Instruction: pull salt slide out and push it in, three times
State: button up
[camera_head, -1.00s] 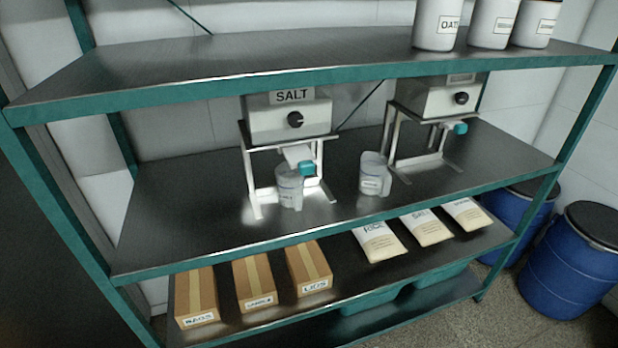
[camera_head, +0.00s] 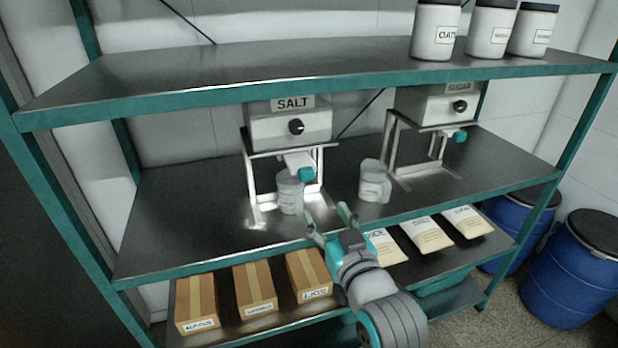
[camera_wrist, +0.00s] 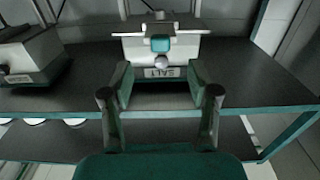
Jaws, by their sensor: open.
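The salt dispenser (camera_head: 265,130), a grey box with a SALT label and black knob, sits on a metal stand on the middle shelf. Its slide has a teal handle (camera_head: 306,174) at the front, below the box. A clear cup (camera_head: 290,197) stands under it. My gripper (camera_head: 328,215) is open and empty, in front of and below the handle, near the shelf's front edge. In the wrist view the dispenser appears upside down, and the handle (camera_wrist: 160,44) lies beyond my spread fingers (camera_wrist: 160,82), apart from them.
A second dispenser (camera_head: 437,105) with its own teal handle stands to the right. Another clear cup (camera_head: 374,182) stands between the dispensers. The upper shelf's teal edge (camera_head: 300,88) runs above. Boxes (camera_head: 254,287) and bags (camera_head: 427,234) lie on the shelf below.

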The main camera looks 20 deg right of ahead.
aim_at(308, 176)
jog(key=w, duration=0.3)
jog(key=w+r, duration=0.1)
jog(key=w, duration=0.3)
jog(key=w+r, duration=0.1)
jog(key=w, duration=0.3)
jog(key=shift+w, duration=0.25)
grip_shut()
